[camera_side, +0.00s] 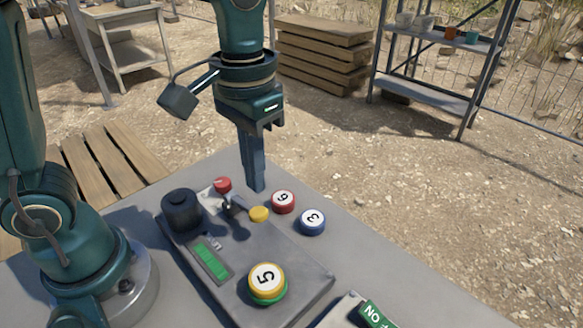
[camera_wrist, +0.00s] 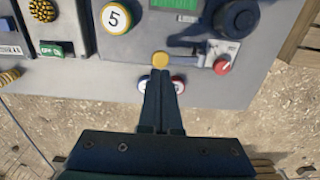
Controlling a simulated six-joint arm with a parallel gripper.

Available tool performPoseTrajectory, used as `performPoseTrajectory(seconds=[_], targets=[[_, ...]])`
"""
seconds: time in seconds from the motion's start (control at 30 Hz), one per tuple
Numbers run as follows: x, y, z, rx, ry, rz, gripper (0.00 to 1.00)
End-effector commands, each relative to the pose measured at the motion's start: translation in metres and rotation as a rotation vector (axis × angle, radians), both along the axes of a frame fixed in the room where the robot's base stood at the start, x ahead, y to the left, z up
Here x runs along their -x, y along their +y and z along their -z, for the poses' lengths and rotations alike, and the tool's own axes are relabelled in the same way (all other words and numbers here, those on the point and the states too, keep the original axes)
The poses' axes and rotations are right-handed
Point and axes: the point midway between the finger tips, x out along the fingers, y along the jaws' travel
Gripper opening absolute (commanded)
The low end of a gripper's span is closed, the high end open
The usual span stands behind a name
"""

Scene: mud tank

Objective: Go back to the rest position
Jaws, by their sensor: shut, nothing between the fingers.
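My gripper (camera_side: 258,186) is shut and empty. It points down over the far edge of the grey control panel (camera_side: 210,295), above and behind the yellow button. In the wrist view, my gripper (camera_wrist: 161,72) shows with its fingers together, their tips next to the yellow button (camera_wrist: 160,59). I cannot tell from these views whether the tips touch anything. A red disc marked 6 or 9 (camera_side: 283,201) and a blue disc marked 3 (camera_side: 312,221) lie on the table to the right of my fingers. In the wrist view my fingers partly cover both discs.
The panel carries a black knob (camera_side: 181,209), a red knob (camera_side: 222,185), a lever (camera_side: 232,204), a green display (camera_side: 211,261) and a yellow-rimmed disc marked 5 (camera_side: 267,279). A second box with a green "NO" switch (camera_side: 374,315) stands at the front right. Air above the table is clear.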

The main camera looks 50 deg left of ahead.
Motion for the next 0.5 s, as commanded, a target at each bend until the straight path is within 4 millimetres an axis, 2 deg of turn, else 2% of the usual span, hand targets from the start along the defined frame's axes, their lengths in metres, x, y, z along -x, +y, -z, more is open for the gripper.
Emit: performPoseTrajectory(seconds=[0.37, 0.5], targets=[[0.000, 0.001, 0.000, 0.000, -0.001, -0.002, 0.00], [-0.001, 0.006, -0.013, 0.012, -0.050, -0.026, 0.00]])
